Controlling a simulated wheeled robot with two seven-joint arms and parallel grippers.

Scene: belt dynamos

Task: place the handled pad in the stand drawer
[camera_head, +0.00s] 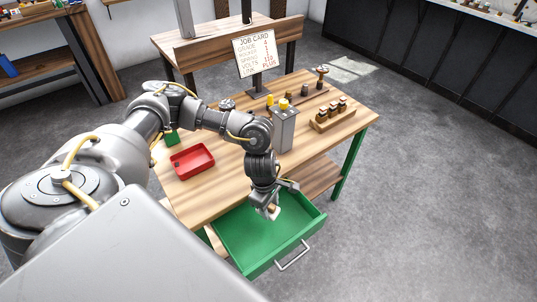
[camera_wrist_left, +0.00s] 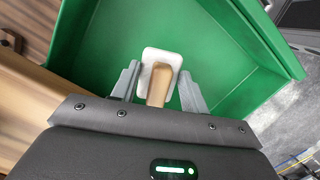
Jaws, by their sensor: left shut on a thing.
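The handled pad (camera_wrist_left: 160,76) has a white flat pad and a tan wooden handle. My left gripper (camera_wrist_left: 158,88) is shut on its handle, with one finger on each side, in the left wrist view. In the head view the left gripper (camera_head: 273,205) is over the open green stand drawer (camera_head: 250,240), and the pad shows small and pale at its fingertips. The pad is above or inside the drawer; its exact height over the drawer floor is hard to tell. The drawer is pulled out and its visible floor is bare. My right gripper is not in view.
The wooden table (camera_head: 200,195) above the drawer bears a red tray (camera_head: 192,160), a grey metal box (camera_head: 284,128), a wooden rack (camera_head: 332,116) with several small pieces and a job card (camera_head: 258,55). The drawer's metal handle (camera_head: 292,258) faces the open floor.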

